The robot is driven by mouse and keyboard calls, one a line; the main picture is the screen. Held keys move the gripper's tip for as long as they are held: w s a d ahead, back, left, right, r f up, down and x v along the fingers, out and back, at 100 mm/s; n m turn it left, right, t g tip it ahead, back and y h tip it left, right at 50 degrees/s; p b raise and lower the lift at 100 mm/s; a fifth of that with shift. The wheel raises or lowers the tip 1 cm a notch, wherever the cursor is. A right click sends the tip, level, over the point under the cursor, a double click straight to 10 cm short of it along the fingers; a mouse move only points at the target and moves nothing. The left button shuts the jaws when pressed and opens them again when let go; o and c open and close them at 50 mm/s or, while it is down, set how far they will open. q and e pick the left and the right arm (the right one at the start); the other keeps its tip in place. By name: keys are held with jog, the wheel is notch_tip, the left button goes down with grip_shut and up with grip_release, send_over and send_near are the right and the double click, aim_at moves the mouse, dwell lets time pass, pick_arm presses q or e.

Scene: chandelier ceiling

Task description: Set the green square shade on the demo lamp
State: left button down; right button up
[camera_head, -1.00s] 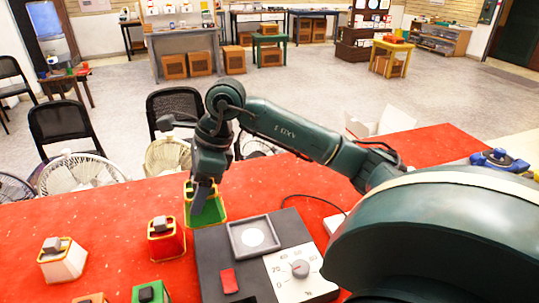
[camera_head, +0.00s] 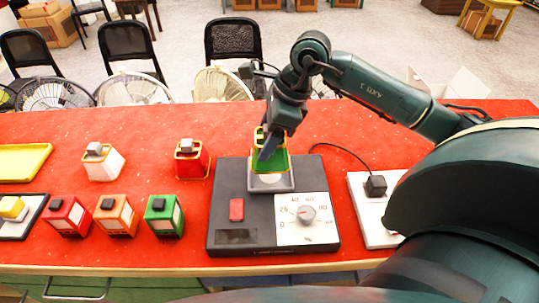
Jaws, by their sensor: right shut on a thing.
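The green shade (camera_head: 273,163) is squarish with a yellow rim. My right gripper (camera_head: 268,146) is shut on it, with its fingers pointing down and covering part of the shade. The demo lamp (camera_head: 262,212) is a flat dark box with a red switch, a dial on a white plate, and a grey square frame (camera_head: 283,188) around a white disc (camera_head: 271,181). The shade overlaps the back part of the frame in the picture, and the disc shows at the front. I cannot tell whether the shade touches the frame. My left gripper is not in view.
Red (camera_head: 191,160) and white (camera_head: 103,163) shades stand left of the lamp. Small red, orange and green (camera_head: 164,217) blocks stand in front of them. A yellow tray (camera_head: 22,161) lies far left. A white board (camera_head: 369,222) with a black plug lies right of the lamp.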

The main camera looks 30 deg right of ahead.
notch_tip(320, 180, down, 5)
jog(key=shift+r, duration=0.15)
jog(key=shift+f, duration=0.35)
jog(key=o, duration=0.6)
jog(key=shift+f, duration=0.1)
jog(key=shift+c, duration=0.2)
jog(key=o, duration=0.5)
jog(key=shift+c, duration=0.2)
